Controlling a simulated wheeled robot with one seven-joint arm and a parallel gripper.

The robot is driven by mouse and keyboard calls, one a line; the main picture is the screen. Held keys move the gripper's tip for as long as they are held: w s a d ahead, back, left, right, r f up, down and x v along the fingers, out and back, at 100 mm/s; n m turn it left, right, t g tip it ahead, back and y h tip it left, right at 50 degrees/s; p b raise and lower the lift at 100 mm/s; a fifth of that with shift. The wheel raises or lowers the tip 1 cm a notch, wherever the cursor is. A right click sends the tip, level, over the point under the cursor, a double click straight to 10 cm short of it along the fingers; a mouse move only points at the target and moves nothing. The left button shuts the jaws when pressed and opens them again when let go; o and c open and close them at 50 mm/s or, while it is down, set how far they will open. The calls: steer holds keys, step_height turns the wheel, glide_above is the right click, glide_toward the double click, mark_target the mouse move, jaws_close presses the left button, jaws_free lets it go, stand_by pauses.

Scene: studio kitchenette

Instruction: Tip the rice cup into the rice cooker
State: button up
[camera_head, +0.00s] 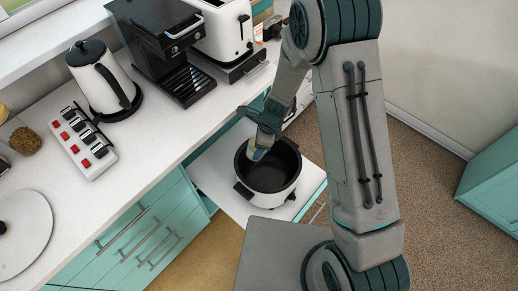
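The rice cooker (265,199) is white with a black inner pot and dark side handles. It stands without a lid on a white pull-out shelf (222,172) below the counter. My gripper (260,146) is over the left back part of the open pot. A small pale, bluish cup, the rice cup (257,153), shows at the fingertips and looks tilted over the pot. The fingers appear closed on it, but they are small and partly hidden. I cannot make out any rice in the pot.
On the counter (130,190) are a kettle (102,85), a power strip (83,143), a black coffee machine (162,50), a white toaster (226,30), a round white lid (22,235) and a jar (22,138). Open floor (440,220) lies to the right.

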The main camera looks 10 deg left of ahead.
steer(key=shift+d+f+y+b, duration=0.2)
steer(key=shift+y+b, duration=0.8)
steer(key=shift+b, duration=1.45)
steer(key=y+b, duration=0.1)
steer(key=b, duration=0.3)
steer(key=shift+w+f+g+y, duration=0.1)
steer(key=shift+g+y, duration=0.2)
steer(key=shift+g, duration=0.1)
steer(key=y+b, duration=0.1)
steer(key=b, duration=0.2)
steer(key=f+y+b, duration=0.1)
steer(key=y+b, duration=0.1)
steer(key=b, duration=0.2)
steer(key=shift+w+d+g, duration=0.1)
steer(key=shift+d+g, duration=0.3)
steer(key=y+b, duration=0.3)
steer(key=b, duration=0.1)
steer(key=shift+d+f+g, duration=0.25)
steer(key=shift+f+g, duration=0.05)
steer(key=shift+f, duration=0.1)
steer(key=shift+w+d+f+g+y+b, duration=0.1)
steer(key=shift+d+f+g+y+b, duration=0.1)
steer(key=shift+y+b, duration=0.35)
steer(key=shift+w+d+f+g+y+b, duration=0.1)
steer(key=shift+d+f+y+b, duration=0.1)
steer(key=shift+y+b, duration=0.35)
steer(key=shift+d+g+y+b, duration=0.25)
steer(key=shift+g+y+b, duration=0.25)
steer(key=shift+y, duration=0.8)
steer(key=shift+d, duration=0.1)
